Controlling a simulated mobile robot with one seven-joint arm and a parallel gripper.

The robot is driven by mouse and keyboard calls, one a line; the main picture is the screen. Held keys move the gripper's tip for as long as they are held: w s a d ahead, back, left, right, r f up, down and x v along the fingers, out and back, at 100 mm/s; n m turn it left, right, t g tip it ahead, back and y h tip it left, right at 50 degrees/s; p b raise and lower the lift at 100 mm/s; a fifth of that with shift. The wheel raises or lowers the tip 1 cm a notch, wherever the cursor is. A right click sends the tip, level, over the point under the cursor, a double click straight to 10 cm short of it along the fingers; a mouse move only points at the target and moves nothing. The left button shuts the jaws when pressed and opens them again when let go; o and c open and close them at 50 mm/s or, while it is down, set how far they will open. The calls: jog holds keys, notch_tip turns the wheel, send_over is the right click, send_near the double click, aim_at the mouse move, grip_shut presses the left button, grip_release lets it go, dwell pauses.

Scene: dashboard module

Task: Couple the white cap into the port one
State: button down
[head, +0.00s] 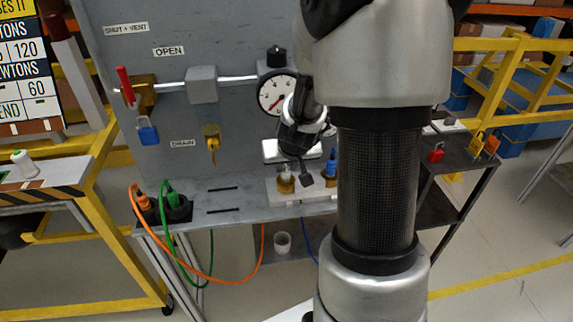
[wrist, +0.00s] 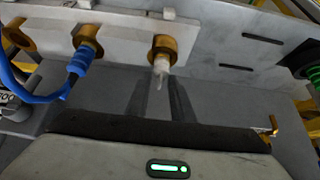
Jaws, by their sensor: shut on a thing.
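The small white cap (wrist: 161,66) is between the tips of my gripper (wrist: 160,84) in the wrist view, at the mouth of a brass port (wrist: 163,46). It looks in line with the port, but I cannot tell how far it is seated. In the head view my gripper (head: 304,178) is low over the pale port block (head: 312,196), beside the left brass port (head: 286,185). My gripper is shut on the cap. No port number is readable.
A blue hose connector (wrist: 82,58) fills the neighbouring brass port, and another brass port (wrist: 16,36) lies beyond it. Orange and green cables (head: 170,188) plug in at the panel's left. A gauge (head: 276,95) is above.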

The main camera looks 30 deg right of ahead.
jog(key=shift+f+b, duration=0.3)
jog(key=shift+f, duration=0.05)
dwell(0.4)
jog(key=c, duration=1.5)
grip_release()
jog(key=shift+o, duration=0.2)
jog(key=s+a+r+n+p, duration=0.1)
jog(key=s+a+r+p, duration=0.3)
jog(key=s+r, duration=0.3)
jog(key=s+a+r+n+y+p, duration=0.1)
jog(key=s+a+r+p, duration=0.4)
jog(key=r, duration=1.1)
jog(key=s+a+r+n+p, duration=0.1)
jog(key=s+a+r+p, duration=0.4)
jog(key=s+r, duration=0.5)
jog(key=shift+r+g+y+p, duration=0.4)
jog(key=shift+r+p, duration=0.4)
jog(key=shift+p, duration=0.05)
